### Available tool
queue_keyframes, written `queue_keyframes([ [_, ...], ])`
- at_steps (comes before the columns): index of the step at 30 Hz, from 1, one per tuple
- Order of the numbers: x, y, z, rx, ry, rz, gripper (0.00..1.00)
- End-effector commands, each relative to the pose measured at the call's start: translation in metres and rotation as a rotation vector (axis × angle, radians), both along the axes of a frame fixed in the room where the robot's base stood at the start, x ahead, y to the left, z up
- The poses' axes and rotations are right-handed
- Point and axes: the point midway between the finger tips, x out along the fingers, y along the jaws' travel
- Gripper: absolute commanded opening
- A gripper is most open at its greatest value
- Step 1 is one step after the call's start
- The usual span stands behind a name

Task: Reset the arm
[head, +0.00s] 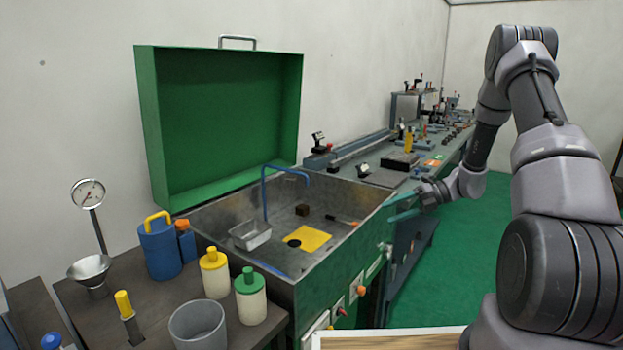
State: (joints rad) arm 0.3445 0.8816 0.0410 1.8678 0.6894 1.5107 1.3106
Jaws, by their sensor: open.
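My arm rises on the right side of the head view and bends down toward the middle. My gripper (402,207) is at its end, beside the right rim of the open metal basin (225,208). Its teal-coloured fingers point left toward the basin edge. It is open, and I see nothing held in it. Whether the fingers touch the basin rim cannot be told from this view.
The basin has a raised green lid (225,120) and holds a metal tray (250,233) and a yellow plate (303,239). A dark side table (125,275) carries several bottles and a grey cup (198,325). A long workbench (385,179) runs behind. Green floor (465,270) is clear.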

Motion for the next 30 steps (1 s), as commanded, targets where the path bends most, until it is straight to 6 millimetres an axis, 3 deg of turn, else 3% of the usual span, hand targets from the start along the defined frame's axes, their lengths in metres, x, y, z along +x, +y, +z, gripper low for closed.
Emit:
queue_keyframes([
  [1,-0.005,0.004,0.026,-0.047,-0.093,0.064,0.69],
  [6,-0.032,0.014,0.093,-0.201,-0.401,0.294,0.69],
  [15,-0.096,0.024,0.191,-0.458,-0.926,0.732,0.69],
  [24,-0.171,0.021,0.263,-0.713,-1.401,1.210,0.69],
  [30,-0.222,0.014,0.297,-0.894,-1.671,1.552,0.69],
])
